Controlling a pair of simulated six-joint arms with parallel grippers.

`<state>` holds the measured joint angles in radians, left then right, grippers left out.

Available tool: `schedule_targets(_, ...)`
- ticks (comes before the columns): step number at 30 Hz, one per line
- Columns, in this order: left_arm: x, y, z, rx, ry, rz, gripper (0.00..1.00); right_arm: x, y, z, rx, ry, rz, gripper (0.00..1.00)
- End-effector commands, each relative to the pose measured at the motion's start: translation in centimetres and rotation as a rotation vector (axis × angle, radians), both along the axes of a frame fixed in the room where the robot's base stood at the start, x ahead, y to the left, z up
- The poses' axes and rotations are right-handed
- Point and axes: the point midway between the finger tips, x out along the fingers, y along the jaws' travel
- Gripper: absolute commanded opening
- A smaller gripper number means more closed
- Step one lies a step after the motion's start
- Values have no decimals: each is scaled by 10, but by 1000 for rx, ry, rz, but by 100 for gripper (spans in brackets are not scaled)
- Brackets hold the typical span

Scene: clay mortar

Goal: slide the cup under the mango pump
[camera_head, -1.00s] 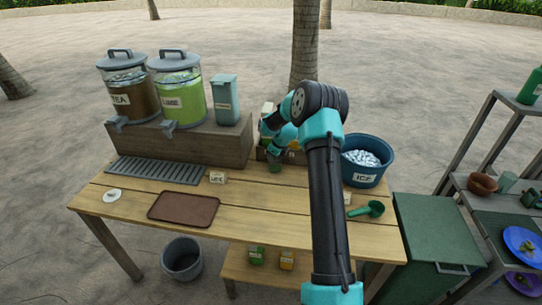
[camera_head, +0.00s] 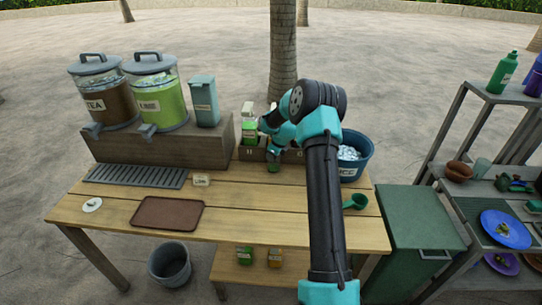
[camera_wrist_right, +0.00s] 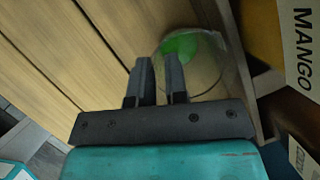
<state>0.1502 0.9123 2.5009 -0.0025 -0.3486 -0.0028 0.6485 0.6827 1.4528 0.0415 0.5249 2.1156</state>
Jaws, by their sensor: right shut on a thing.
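A small clear cup (camera_head: 273,167) with green contents stands or hovers at the front of the wooden pump box (camera_head: 250,154). It also shows in the right wrist view (camera_wrist_right: 205,62). My right gripper (camera_head: 273,157) is shut on the cup; in the wrist view its fingertips (camera_wrist_right: 160,68) are at the cup's left side. A MANGO label (camera_wrist_right: 303,45) is at the upper right of the wrist view, close beyond the cup. The mango pump's spout is not visible; my right arm hides part of the pump row in the head view. My left gripper is not in view.
A green-labelled bottle (camera_head: 249,132) stands in the box left of my arm. The blue ice tub (camera_head: 357,166) is right of it. A green scoop (camera_head: 356,201), brown tray (camera_head: 168,213) and small card (camera_head: 201,180) lie on the table. The middle planks are clear.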

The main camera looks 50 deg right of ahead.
Motion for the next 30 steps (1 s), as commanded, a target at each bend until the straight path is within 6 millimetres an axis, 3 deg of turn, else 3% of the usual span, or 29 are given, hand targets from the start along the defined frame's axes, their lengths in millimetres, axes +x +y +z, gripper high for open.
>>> schedule_targets(5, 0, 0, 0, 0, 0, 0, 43, 0, 0, 0, 0, 0, 0, 0)
schedule_targets(6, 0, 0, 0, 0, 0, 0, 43, 0, 0, 0, 0, 0, 0, 16)
schedule_targets(15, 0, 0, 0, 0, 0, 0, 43, 0, 0, 0, 0, 0, 0, 44)
schedule_targets(23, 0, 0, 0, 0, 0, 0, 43, 0, 0, 1, 0, 0, 0, 44)
schedule_targets(30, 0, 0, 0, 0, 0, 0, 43, -7, -1, 18, -1, 0, 0, 44)
